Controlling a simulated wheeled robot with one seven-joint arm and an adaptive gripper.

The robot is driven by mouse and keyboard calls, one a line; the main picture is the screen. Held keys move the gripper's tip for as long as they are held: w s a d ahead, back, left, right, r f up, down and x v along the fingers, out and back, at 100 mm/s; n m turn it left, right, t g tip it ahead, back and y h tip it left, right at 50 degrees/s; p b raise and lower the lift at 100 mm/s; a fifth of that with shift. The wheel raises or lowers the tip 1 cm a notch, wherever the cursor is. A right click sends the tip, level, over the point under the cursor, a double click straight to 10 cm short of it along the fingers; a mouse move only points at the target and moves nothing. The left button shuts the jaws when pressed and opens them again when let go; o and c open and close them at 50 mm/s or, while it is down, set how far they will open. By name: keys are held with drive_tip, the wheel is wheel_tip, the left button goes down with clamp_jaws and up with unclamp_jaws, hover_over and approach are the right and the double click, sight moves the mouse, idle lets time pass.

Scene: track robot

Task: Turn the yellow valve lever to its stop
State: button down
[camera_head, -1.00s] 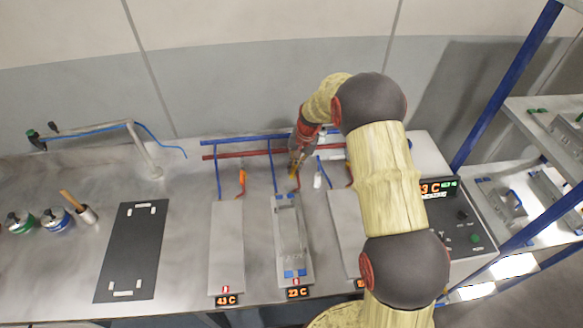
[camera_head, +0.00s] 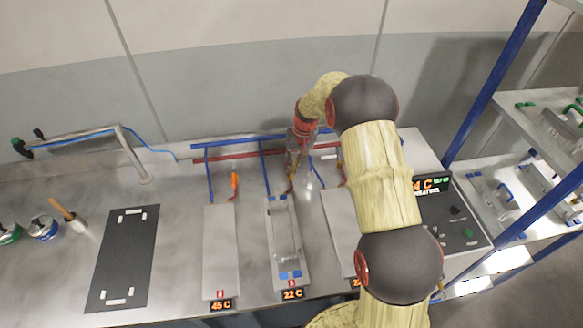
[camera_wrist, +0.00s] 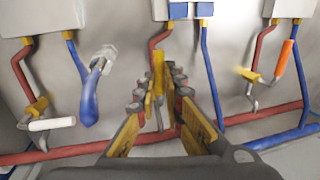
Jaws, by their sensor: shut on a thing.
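The yellow valve lever (camera_wrist: 158,72) stands between my gripper's fingers in the wrist view, on a red pipe leading up to a plate. My gripper (camera_wrist: 160,88) is shut on it, with one finger on each side. In the head view my gripper (camera_head: 294,172) is at the back end of the middle plate (camera_head: 272,250), which reads 22 C. The lever is mostly hidden there by the gripper. The lever's exact angle against its stop cannot be told.
An orange lever (camera_wrist: 287,58) is on the right and a white lever (camera_wrist: 52,124) on the left in the wrist view. A blue hose with a metal fitting (camera_wrist: 103,60) is close left of my fingers. A red pipe (camera_wrist: 70,152) runs across below.

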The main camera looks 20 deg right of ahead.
drive_tip(key=c, duration=1.9)
unclamp_jaws()
drive_tip(key=shift+r, duration=0.1)
wheel_tip(320, 180, up, 12)
drive_tip(key=d, duration=0.2)
drive_tip(key=shift+s+d+f, duration=0.15)
drive_tip(key=shift+d+f, duration=0.05)
